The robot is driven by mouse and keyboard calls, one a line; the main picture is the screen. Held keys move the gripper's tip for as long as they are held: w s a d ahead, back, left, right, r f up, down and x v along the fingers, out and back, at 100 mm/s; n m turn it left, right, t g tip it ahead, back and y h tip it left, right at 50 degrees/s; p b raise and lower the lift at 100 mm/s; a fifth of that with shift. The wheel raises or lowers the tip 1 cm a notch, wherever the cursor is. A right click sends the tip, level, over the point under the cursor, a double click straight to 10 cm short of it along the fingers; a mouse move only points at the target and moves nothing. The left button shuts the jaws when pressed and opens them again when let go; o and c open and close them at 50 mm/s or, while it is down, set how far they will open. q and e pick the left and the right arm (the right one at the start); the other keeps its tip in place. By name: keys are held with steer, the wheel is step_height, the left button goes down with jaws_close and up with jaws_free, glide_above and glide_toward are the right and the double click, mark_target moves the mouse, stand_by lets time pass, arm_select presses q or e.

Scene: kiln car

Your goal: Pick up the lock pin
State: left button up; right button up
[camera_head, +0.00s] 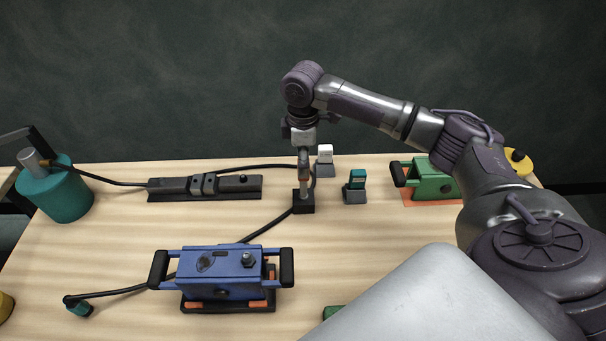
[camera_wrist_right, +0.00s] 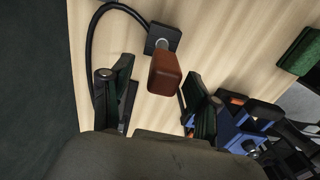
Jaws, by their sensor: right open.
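The lock pin (camera_wrist_right: 165,72) shows in the right wrist view as a red-brown block-shaped head on a metal shank. It stands upright in a small black square base (camera_wrist_right: 162,38), which also shows in the head view (camera_head: 303,203). My right gripper (camera_head: 302,150) points straight down above the base in the head view. In the wrist view its two dark fingers are spread, with the pin's head between them and visible gaps on both sides. It holds nothing. In the head view the gripper partly hides the pin's upper part. My left gripper is not in view.
A blue box with black handles (camera_head: 222,262) stands in front. A black strip (camera_head: 205,187) and teal canister (camera_head: 58,192) are left. A teal gadget (camera_head: 356,182) and white-topped item (camera_head: 324,155) stand just right of the base. A green unit (camera_head: 432,178) is farther right. Black cable runs near the base.

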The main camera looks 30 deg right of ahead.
mark_target(303, 184)
steer(key=shift+f, duration=0.55)
steer(key=f, duration=0.1)
steer(key=f+p, duration=0.1)
steer(key=f, duration=0.1)
steer(key=shift+s+f, duration=0.25)
steer(key=shift+f+p, duration=0.3)
steer(key=shift+f, duration=0.25)
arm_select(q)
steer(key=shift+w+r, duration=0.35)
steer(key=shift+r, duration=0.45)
arm_select(e)
steer(key=shift+r, duration=0.1)
jaws_close()
